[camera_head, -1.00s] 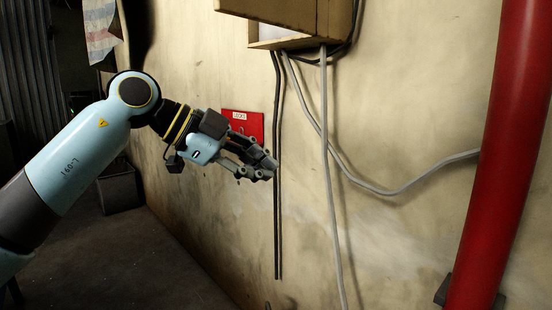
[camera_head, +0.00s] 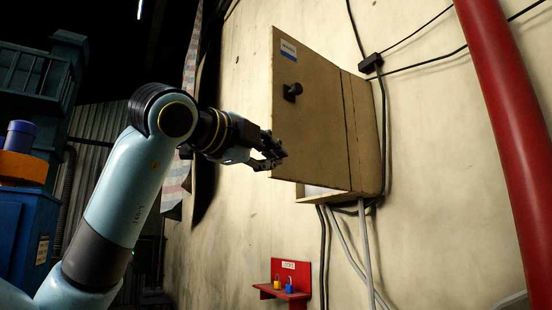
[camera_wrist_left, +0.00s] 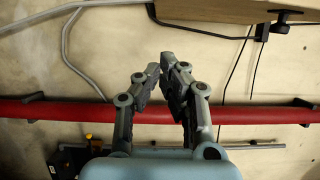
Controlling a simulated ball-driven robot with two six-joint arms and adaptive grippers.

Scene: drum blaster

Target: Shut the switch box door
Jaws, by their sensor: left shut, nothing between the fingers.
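The switch box (camera_head: 366,135) is a tan metal box on the wall. Its door (camera_head: 315,115) stands ajar, swung out to the left, with a black knob (camera_head: 292,91) and a small blue-and-white label. A pale strip of the inside shows beneath the door. My left gripper (camera_head: 281,156) is shut and empty at the door's lower left corner; I cannot tell whether it touches. In the left wrist view its fingertips (camera_wrist_left: 164,66) are together, and part of the box (camera_wrist_left: 225,10) shows at the top right. My right gripper is not in view.
A red pipe (camera_head: 505,100) runs down the wall at right. Grey cables (camera_head: 367,250) hang beneath the box. A small red shelf (camera_head: 283,291) with padlocks is lower on the wall. A blue container (camera_head: 30,230) stands at far left.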

